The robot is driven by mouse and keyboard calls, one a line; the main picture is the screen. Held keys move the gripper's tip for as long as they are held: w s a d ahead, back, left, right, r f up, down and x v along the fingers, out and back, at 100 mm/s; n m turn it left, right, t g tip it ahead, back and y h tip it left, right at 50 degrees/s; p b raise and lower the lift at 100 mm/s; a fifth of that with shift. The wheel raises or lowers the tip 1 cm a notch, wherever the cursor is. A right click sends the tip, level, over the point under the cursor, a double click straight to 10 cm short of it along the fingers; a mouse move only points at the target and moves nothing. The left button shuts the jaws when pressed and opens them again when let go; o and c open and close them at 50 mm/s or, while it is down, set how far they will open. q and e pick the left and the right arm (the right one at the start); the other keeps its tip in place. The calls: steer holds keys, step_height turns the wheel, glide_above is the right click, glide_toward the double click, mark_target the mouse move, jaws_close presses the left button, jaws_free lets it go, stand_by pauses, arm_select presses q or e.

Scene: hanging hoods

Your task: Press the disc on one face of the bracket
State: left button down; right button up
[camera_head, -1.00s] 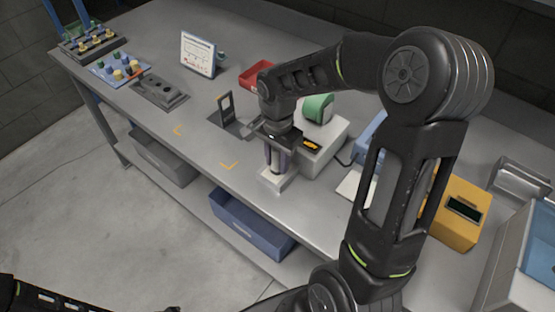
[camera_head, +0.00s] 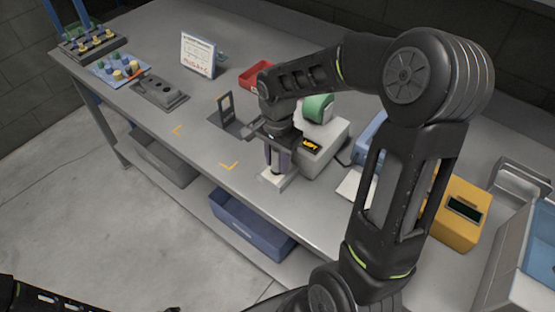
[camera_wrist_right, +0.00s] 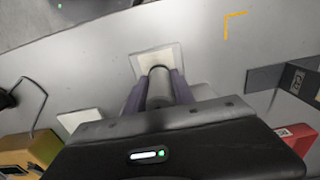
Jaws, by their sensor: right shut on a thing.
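My right gripper (camera_head: 277,165) points down near the front edge of the workbench. In the right wrist view its two purple fingers (camera_wrist_right: 158,92) are shut on a grey cylinder (camera_wrist_right: 158,86). The cylinder stands over a white square block (camera_wrist_right: 176,56), which also shows in the head view (camera_head: 272,183). I cannot tell whether the cylinder touches the block. A dark upright bracket (camera_head: 225,105) with an opening stands on a dark plate to the left of the gripper. I cannot make out a separate disc on it. My left gripper is out of view.
A light grey machine (camera_head: 322,148) with a green part stands close right of the gripper. A red bin (camera_head: 257,76) and a white sign (camera_head: 197,54) stand farther back. A yellow box (camera_head: 461,212) is at right. Yellow corner marks lie on clear bench at left.

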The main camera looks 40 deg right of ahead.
steer(key=shift+s, duration=0.1)
steer(key=shift+r+p, duration=2.45)
steer(key=shift+r, duration=1.05)
